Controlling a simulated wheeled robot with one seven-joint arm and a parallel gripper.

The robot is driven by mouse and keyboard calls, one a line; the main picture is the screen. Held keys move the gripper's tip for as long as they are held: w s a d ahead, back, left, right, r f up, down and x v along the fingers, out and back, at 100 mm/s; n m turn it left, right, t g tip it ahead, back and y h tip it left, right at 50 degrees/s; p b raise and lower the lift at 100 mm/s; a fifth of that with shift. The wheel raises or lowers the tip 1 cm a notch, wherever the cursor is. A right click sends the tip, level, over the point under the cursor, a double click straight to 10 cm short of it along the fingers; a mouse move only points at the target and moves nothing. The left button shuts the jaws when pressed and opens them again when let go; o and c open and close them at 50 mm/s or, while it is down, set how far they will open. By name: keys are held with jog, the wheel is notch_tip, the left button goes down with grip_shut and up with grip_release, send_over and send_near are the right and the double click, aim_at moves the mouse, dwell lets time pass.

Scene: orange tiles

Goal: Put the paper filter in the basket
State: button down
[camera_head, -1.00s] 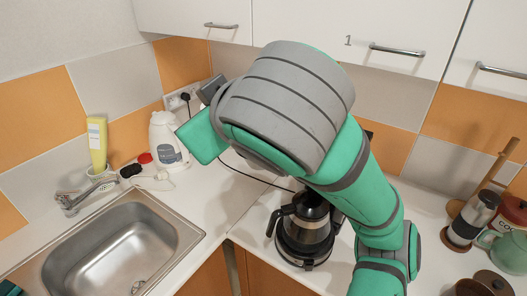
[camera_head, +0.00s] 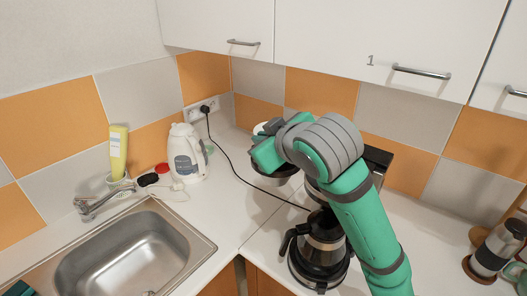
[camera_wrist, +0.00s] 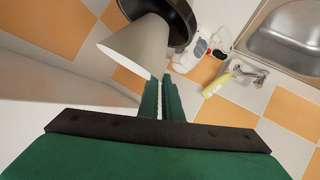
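The paper filter (camera_wrist: 143,48) is a pale cone at my fingertips in the wrist view. My gripper (camera_wrist: 162,82) appears nearly closed on its wide edge, with a thin pale strip between the fingers. The cone's narrow end points to the dark round basket (camera_wrist: 182,22) and overlaps its opening; how deep it sits I cannot tell. In the head view the basket (camera_head: 275,179) is below my gripper (camera_head: 262,158), beside the black coffee maker (camera_head: 378,156). A pale edge, probably the filter (camera_head: 260,128), shows behind the gripper. My arm hides part of the coffee maker.
The glass carafe (camera_head: 318,247) stands on the coffee maker's base. A white kettle (camera_head: 186,153), a yellow bottle (camera_head: 118,152) and a steel sink (camera_head: 135,255) are at left. A black cable (camera_head: 228,160) runs to the wall socket.

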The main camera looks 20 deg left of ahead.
jog(key=shift+w+f, duration=0.45)
jog(key=shift+f, duration=1.55)
jog(key=shift+f, duration=0.35)
jog(key=shift+f, duration=0.25)
jog(key=c, duration=1.9)
grip_release()
jog(key=shift+c, duration=0.2)
